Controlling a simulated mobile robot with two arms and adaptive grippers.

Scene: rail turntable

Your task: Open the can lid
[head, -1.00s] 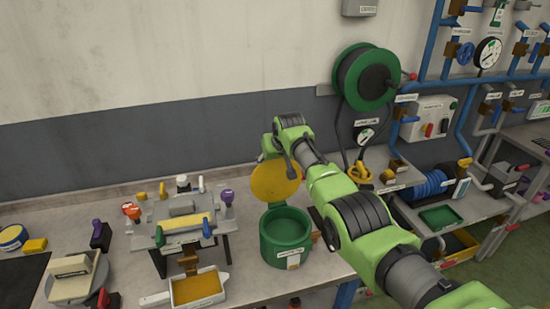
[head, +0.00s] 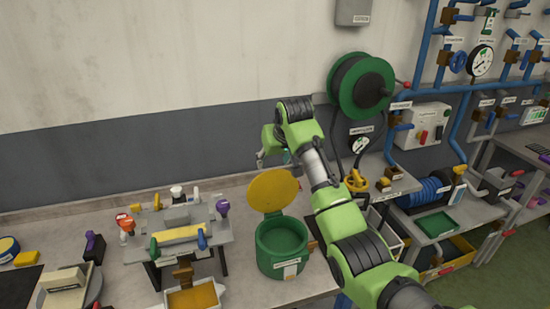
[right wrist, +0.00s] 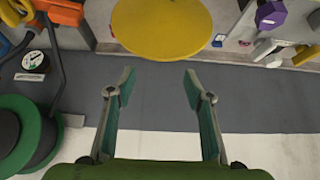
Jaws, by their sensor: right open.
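The green can (head: 283,249) stands on the workbench in the head view. Its yellow lid (head: 273,190) is raised and stands tilted up at the can's back edge, so the green inside shows. My right gripper (head: 272,158) is above and behind the lid, partly hidden by its own arm. In the right wrist view the lid (right wrist: 162,24) shows at the top, beyond the fingertips. The right gripper (right wrist: 158,82) is open there, with nothing between its fingers and apart from the lid. My left gripper is not in view.
A vise-like fixture with coloured handles (head: 180,234) stands left of the can, with an orange-filled tray (head: 194,298) in front. A green hose reel (head: 361,86) hangs on the wall to the right. Blue pipes and a gauge (head: 482,61) are further right.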

